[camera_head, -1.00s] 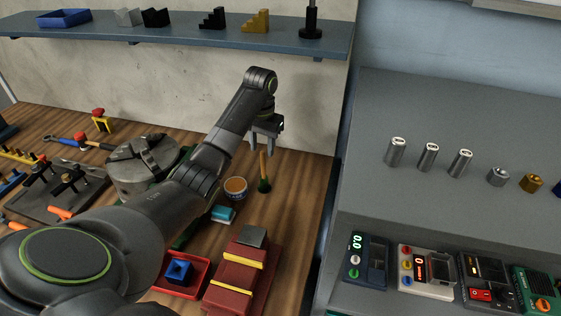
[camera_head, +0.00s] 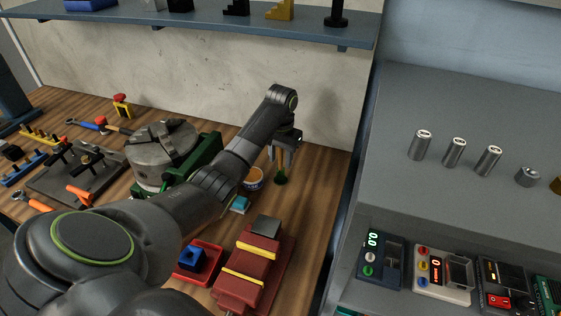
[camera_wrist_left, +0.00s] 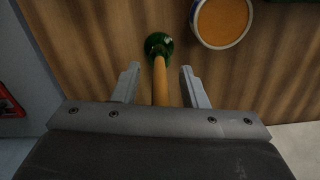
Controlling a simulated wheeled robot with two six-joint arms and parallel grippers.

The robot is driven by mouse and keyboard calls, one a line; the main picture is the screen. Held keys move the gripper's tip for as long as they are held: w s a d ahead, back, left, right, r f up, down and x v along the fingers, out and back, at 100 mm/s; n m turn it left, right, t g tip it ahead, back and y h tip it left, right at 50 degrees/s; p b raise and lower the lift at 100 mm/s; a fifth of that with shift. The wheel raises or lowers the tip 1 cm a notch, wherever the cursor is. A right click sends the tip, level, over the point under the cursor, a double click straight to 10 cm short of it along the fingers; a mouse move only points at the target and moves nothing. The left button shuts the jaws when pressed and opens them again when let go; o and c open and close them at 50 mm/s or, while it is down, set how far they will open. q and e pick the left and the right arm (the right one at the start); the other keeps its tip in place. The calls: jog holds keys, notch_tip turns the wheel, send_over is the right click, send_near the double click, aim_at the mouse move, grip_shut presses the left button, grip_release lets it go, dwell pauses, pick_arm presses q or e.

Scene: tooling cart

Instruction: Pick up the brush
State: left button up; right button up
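The brush has a wooden handle and a dark green head. In the head view the brush (camera_head: 281,178) stands upright on the wooden workbench, its handle partly hidden by my left gripper (camera_head: 284,153). In the left wrist view the brush handle (camera_wrist_left: 160,82) runs between the two fingers of my left gripper (camera_wrist_left: 161,80), with a gap on each side. The fingers are open around the handle and do not appear to touch it. The green head lies beyond the fingertips, on the wood. My right gripper is not in view.
A small round tub with orange contents (camera_head: 253,178) stands beside the brush, close to the left gripper. A cyan block (camera_head: 239,205), a red tray (camera_head: 212,262) and a dark red block stack (camera_head: 246,274) lie nearer. A shelf (camera_head: 210,22) hangs above.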

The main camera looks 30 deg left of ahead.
pick_arm(q)
jog(key=shift+c, duration=0.2)
grip_shut()
notch_tip(320, 180, up, 6)
jog(key=shift+w+f+b, duration=0.1)
jog(key=shift+f+b, duration=0.1)
jog(key=shift+b, duration=0.15)
notch_tip(320, 180, up, 3)
jog(key=p, duration=0.4)
jog(key=shift+r, duration=0.15)
jog(key=shift+r+p, duration=0.55)
jog(key=shift+r, duration=0.05)
